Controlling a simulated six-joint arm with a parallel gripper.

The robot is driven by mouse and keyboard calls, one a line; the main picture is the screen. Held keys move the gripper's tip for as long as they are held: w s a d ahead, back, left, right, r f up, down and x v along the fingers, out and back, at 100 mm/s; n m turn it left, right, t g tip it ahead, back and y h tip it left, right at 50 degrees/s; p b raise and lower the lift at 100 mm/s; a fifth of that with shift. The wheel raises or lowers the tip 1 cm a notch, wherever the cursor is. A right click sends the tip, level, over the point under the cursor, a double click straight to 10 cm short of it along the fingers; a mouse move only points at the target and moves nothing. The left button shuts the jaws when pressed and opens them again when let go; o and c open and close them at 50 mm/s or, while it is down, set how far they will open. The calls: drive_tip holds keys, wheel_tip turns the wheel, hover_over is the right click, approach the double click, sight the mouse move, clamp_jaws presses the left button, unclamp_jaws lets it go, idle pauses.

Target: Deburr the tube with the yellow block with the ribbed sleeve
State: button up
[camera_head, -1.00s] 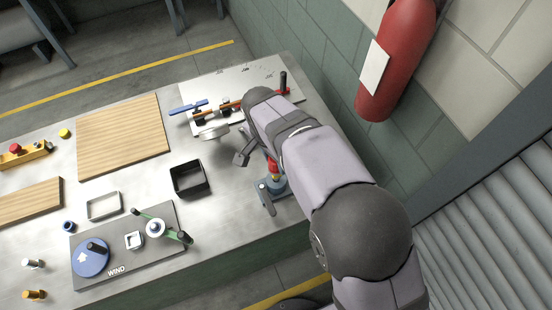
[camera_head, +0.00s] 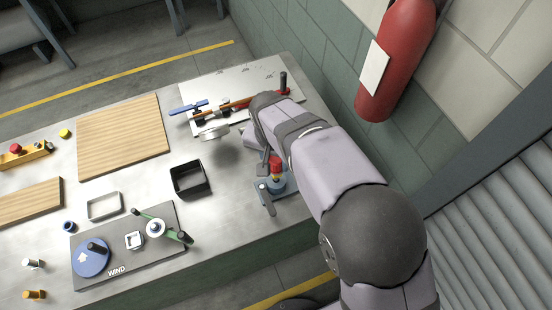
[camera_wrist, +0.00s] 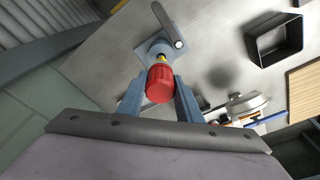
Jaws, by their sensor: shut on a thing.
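A red ribbed sleeve (camera_wrist: 159,85) stands between the two blue-grey fingers of my gripper (camera_wrist: 159,90) in the wrist view, and the gripper is shut on it. Its red top (camera_head: 276,162) also shows in the head view. Any tube under the sleeve is hidden. In the head view my arm hides most of the gripper.
A pale board (camera_head: 222,82) with a copper-coloured tube (camera_head: 238,103) and a blue handle (camera_head: 188,107) lies behind. A black square frame (camera_head: 189,179) stands left of the base. A dark board (camera_head: 140,262) marked WIND is further left. A red extinguisher (camera_head: 400,60) hangs at the wall.

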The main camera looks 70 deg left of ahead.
drive_tip(key=shift+f+n, duration=0.1)
drive_tip(key=shift+n, duration=0.4)
drive_tip(key=shift+n+g, duration=0.3)
drive_tip(key=shift+n, duration=1)
drive_tip(key=shift+n+p, duration=0.35)
drive_tip(key=shift+n, duration=1.05)
drive_tip(key=shift+m, duration=1.5)
drive_tip(key=m, duration=0.2)
drive_tip(key=shift+m, duration=0.3)
